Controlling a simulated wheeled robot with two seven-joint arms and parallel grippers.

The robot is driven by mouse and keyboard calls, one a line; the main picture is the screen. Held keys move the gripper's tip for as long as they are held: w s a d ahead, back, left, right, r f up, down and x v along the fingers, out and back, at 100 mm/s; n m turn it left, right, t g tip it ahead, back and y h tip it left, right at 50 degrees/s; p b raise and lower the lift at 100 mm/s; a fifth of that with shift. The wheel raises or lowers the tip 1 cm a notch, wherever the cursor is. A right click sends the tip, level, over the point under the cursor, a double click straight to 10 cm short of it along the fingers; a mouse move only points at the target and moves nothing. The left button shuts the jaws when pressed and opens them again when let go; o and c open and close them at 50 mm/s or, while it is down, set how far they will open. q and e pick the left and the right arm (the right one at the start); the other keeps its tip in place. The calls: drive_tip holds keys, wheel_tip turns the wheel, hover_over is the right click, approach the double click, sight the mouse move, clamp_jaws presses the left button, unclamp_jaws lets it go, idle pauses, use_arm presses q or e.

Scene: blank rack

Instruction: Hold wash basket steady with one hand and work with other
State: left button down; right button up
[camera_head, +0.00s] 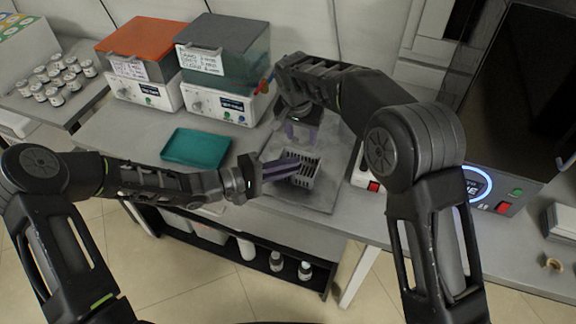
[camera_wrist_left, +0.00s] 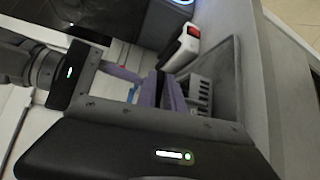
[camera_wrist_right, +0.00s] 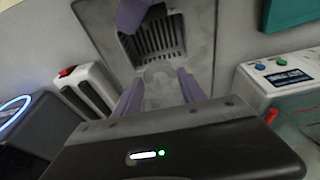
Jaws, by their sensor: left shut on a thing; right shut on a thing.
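The wash basket (camera_head: 305,180) is a small light-grey slotted box on a grey mat on the bench. It also shows in the left wrist view (camera_wrist_left: 203,92) and the right wrist view (camera_wrist_right: 172,40). My left gripper (camera_head: 283,171) comes from the left, its purple fingers shut on the basket's near left wall. My right gripper (camera_head: 301,134) is just behind and above the basket, pointing down. Its purple fingers (camera_wrist_right: 160,88) stand apart, shut on a pale, see-through piece (camera_wrist_right: 158,72) whose outline is hard to make out.
A teal tray (camera_head: 196,147) lies left of the mat. Two lidded bath units, orange-topped (camera_head: 138,45) and grey-topped (camera_head: 222,50), stand behind. A white device with a red switch (camera_head: 367,180) is close right of the mat. Small jars (camera_head: 57,80) stand far left.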

use_arm(q)
drive_tip(key=c, duration=1.4)
unclamp_jaws()
drive_tip(key=v, duration=1.2)
